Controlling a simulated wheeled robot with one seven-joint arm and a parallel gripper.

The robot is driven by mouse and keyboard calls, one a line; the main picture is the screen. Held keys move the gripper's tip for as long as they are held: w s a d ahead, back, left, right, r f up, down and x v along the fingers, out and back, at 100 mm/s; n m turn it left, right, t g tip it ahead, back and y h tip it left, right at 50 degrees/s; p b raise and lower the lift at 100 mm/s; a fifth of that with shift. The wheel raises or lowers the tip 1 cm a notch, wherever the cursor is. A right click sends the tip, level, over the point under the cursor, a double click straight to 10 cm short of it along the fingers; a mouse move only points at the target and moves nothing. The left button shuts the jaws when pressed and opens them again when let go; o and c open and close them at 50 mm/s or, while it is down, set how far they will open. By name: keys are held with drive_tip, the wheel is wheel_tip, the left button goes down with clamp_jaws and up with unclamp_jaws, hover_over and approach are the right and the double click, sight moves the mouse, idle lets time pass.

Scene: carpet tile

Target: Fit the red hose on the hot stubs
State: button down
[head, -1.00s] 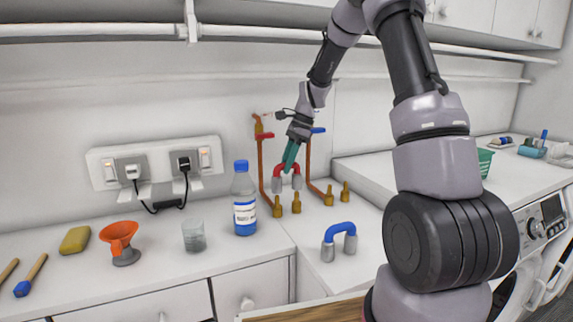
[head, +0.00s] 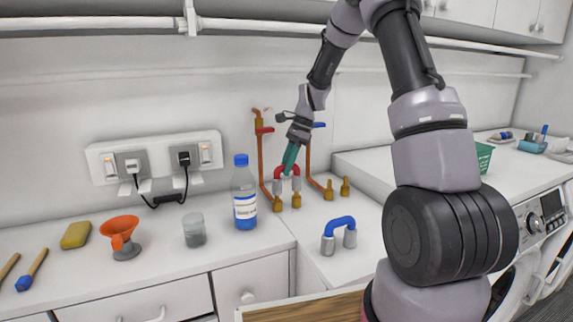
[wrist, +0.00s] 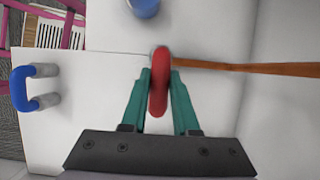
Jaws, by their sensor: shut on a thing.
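The red hose (head: 287,169) is a short upturned U with grey end cuffs. My gripper (head: 289,163), with teal fingers, is shut on its bend; the wrist view shows the hose (wrist: 159,92) between both fingers. Its cuffs are right above the left pair of brass stubs, the left stub (head: 277,204) and the one beside it (head: 296,201). I cannot tell whether they touch. A copper pipe with a red valve handle (head: 264,130) rises behind this pair. In the wrist view the stubs under the hose are hidden.
The right stub pair (head: 328,191) stands bare by the blue-handled pipe (head: 319,125). A blue hose (head: 339,226) stands in front on the counter. A bottle (head: 245,205) is close on the left, with a beaker (head: 194,232) and an orange funnel (head: 119,232) beyond.

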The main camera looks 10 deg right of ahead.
drive_tip(key=shift+f, duration=1.2)
drive_tip(key=c, duration=0.6)
unclamp_jaws()
drive_tip(key=shift+r, duration=0.1)
drive_tip(key=v, duration=1)
drive_tip(key=shift+d+r, duration=0.15)
drive_tip(key=shift+r, duration=0.15)
drive_tip(key=s+r+n+t+h, duration=0.2)
drive_tip(key=s+r+n+t, duration=0.3)
drive_tip(key=s+r, duration=0.9)
drive_tip(key=s+d+r+n+t, duration=0.1)
drive_tip(key=s+n, duration=0.2)
drive_tip(key=s, duration=0.4)
drive_tip(key=s+d+r+n+t, duration=0.1)
drive_tip(key=s+n+t, duration=0.1)
drive_tip(key=s, duration=0.5)
drive_tip(key=shift+s+n, duration=0.4)
drive_tip(key=shift+n, duration=0.5)
